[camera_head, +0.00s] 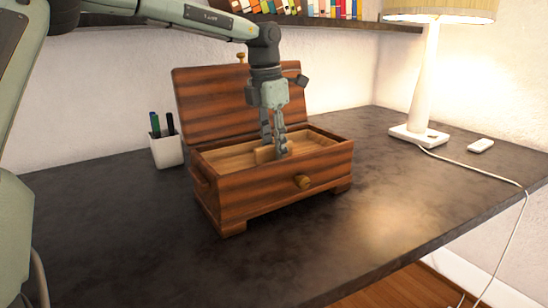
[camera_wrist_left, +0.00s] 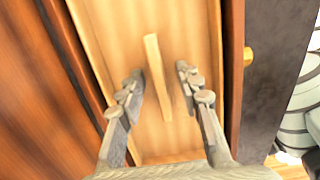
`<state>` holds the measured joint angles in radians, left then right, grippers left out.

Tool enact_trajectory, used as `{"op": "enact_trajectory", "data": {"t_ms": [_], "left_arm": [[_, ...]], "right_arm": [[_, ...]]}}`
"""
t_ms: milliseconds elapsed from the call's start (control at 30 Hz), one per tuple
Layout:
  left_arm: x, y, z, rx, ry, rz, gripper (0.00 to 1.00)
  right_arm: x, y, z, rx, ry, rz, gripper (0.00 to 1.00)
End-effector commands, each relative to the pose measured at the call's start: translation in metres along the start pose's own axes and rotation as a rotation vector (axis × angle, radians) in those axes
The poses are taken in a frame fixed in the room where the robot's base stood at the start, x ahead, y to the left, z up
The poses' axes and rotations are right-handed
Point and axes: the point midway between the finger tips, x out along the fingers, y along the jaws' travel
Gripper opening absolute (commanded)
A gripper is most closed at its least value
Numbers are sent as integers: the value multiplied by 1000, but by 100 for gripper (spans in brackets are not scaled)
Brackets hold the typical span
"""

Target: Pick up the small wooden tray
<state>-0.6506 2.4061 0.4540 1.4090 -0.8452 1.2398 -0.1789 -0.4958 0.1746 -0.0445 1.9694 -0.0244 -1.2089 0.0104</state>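A small light-wood tray (camera_head: 232,160) sits inside an open brown wooden chest (camera_head: 262,190) on the dark desk. In the left wrist view the tray (camera_wrist_left: 112,42) has a narrow upright wooden bar (camera_wrist_left: 157,78) across its middle. My left gripper (camera_head: 273,150) points down into the chest. In the left wrist view its two fingers (camera_wrist_left: 160,74) are apart, one on each side of the bar, with gaps visible on both sides. The fingertips partly hide the bar in the head view. My right gripper is not in view.
The chest's raised lid (camera_head: 225,105) stands behind my left gripper. A white pen cup (camera_head: 166,150) is left of the chest. A lamp (camera_head: 420,90) and a small white device (camera_head: 480,145) are at the right. The desk in front is clear.

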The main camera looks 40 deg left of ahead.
Motion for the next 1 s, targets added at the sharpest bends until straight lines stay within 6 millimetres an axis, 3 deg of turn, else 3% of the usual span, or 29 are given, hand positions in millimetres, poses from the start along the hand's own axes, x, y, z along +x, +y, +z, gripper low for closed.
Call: {"op": "enact_trajectory", "data": {"t_ms": [167, 433, 1000], "left_arm": [[0, 0, 0, 0, -1, 0, 34], [0, 0, 0, 0, -1, 0, 1], [-7, 0, 2, 0, -3, 1, 0]], "right_arm": [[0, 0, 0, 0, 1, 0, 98], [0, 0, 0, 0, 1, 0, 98], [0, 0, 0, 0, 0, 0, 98]]}}
